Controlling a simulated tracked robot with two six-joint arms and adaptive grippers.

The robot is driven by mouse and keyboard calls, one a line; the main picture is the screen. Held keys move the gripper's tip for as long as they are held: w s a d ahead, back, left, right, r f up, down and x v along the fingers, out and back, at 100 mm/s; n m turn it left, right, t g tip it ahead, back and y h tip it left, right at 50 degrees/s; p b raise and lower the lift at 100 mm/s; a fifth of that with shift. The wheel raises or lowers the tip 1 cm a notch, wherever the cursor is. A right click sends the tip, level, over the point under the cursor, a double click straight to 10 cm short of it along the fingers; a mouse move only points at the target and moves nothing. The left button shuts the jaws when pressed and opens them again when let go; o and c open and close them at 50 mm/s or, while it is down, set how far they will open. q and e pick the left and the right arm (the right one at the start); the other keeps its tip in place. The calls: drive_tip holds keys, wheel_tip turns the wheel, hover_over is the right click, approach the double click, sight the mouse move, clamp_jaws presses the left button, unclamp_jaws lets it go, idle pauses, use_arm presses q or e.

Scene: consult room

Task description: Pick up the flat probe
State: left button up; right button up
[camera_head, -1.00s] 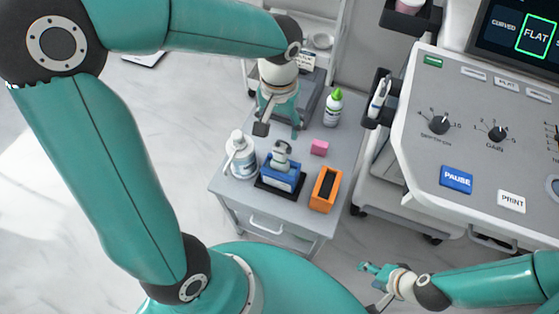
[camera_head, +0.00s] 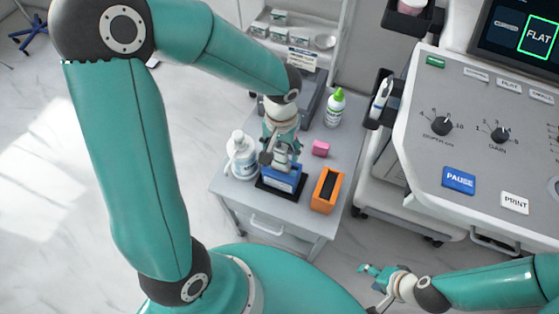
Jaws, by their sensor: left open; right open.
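A pale grey probe (camera_head: 283,162) stands upright in a blue holder (camera_head: 281,181) on a black base on the small grey cart. I take it for the flat probe, but its face is hidden. My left gripper (camera_head: 281,157) is open, pointing down from above, with its fingers around or just over the probe's top; contact cannot be told. My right gripper (camera_head: 374,275) is open and empty at the lower right, away from the cart.
On the cart (camera_head: 228,192) are a white pump bottle (camera_head: 241,158) left of the holder, a pink block (camera_head: 320,148), an orange holder (camera_head: 327,190) and a green-capped bottle (camera_head: 335,108). The ultrasound console (camera_head: 470,150), its screen reading FLAT, stands right.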

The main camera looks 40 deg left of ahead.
use_arm(q)
drive_tip(key=c, duration=1)
drive_tip(key=shift+r, duration=0.15)
